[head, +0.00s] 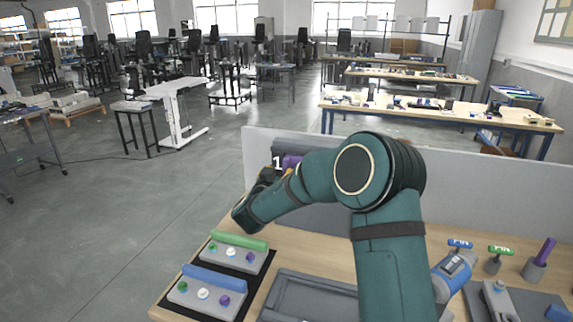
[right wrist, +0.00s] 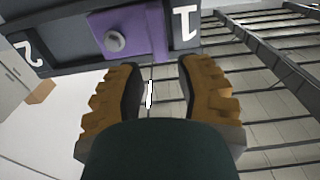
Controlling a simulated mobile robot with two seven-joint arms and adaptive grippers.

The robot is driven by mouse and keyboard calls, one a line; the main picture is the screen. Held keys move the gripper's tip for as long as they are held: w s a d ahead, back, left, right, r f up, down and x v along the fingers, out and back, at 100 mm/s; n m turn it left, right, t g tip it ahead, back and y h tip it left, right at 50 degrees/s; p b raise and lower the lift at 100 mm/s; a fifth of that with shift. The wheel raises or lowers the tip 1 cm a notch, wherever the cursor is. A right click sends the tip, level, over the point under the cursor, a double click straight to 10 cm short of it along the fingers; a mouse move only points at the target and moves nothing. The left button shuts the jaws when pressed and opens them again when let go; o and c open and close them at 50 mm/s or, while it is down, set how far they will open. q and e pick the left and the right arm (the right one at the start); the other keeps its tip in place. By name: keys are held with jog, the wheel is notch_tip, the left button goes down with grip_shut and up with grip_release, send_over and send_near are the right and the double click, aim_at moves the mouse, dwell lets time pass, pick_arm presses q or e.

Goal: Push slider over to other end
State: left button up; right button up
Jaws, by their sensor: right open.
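The slider is a purple block (right wrist: 130,38) with a round grey knob (right wrist: 115,40), on a dark rail (right wrist: 65,50) marked "1" and "2". In the right wrist view it sits next to the "1" end, with the "2" far to the left. In the head view the purple slider (head: 291,160) shows only partly beside the white "1", behind my right arm. My right gripper (right wrist: 160,76) is open and empty, its two ribbed fingers pointing toward the rail just below the slider. I cannot tell whether they touch it. My left gripper is not in view.
A grey panel (head: 460,185) stands behind the wooden bench (head: 318,262). Green and blue bars with knobs lie on the bench at left, a grey tray (head: 312,290) in the middle, and small handles (head: 499,250) at right. My right arm hides part of the bench.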

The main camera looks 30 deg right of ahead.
aim_at(285, 165)
jog(key=x, duration=0.7)
jog(key=shift+c, duration=0.3)
jog(key=shift+a, duration=0.1)
grip_shut()
jog(key=shift+r, duration=0.1)
